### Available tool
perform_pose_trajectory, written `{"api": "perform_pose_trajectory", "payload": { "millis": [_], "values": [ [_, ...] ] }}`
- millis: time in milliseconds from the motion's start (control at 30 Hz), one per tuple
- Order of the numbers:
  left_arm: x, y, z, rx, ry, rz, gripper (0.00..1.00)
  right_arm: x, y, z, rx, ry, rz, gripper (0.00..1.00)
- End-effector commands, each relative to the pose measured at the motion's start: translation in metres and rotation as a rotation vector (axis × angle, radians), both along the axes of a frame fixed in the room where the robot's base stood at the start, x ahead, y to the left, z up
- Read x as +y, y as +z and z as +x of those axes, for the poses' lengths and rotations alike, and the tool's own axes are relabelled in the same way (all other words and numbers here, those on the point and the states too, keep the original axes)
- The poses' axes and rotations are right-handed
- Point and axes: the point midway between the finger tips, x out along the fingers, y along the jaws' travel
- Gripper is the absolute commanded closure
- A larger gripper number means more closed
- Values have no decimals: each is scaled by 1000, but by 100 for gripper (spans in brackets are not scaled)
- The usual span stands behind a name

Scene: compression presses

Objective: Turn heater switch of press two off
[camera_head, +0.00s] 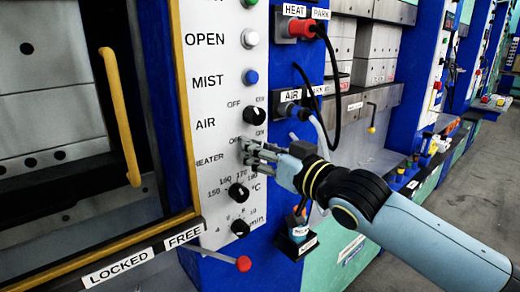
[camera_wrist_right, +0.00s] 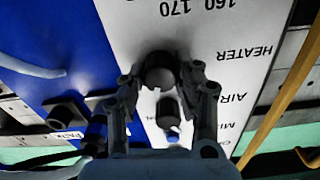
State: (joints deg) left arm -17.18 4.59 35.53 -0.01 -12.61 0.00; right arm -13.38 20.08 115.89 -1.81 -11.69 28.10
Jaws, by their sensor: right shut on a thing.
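The white control panel (camera_head: 222,110) of the near press carries the HEATER label (camera_head: 209,159) low on its left side. My right gripper (camera_head: 246,149) reaches in from the right and is shut on the heater switch beside that label. In the head view the fingers hide this switch. In the right wrist view the black round heater switch (camera_wrist_right: 160,70) sits between the two fingertips of the right gripper (camera_wrist_right: 162,84). Its exact setting cannot be told. My left gripper is not in view.
The black AIR knob (camera_head: 254,115) is just above the gripper, and a temperature knob (camera_head: 238,193) and a minute knob (camera_head: 240,228) are below. A red-tipped lever (camera_head: 243,263) sticks out at the bottom. A yellow handle (camera_head: 120,117) is at left. Cables hang from the HEAT plug (camera_head: 301,28).

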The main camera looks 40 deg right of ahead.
Motion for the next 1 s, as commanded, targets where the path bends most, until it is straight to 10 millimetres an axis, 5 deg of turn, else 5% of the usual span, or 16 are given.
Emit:
{"api": "perform_pose_trajectory", "payload": {
  "millis": [1000],
  "values": [
    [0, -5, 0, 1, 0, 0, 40, 3, -1, 0, -67, 0, -825, 100]
  ]
}}
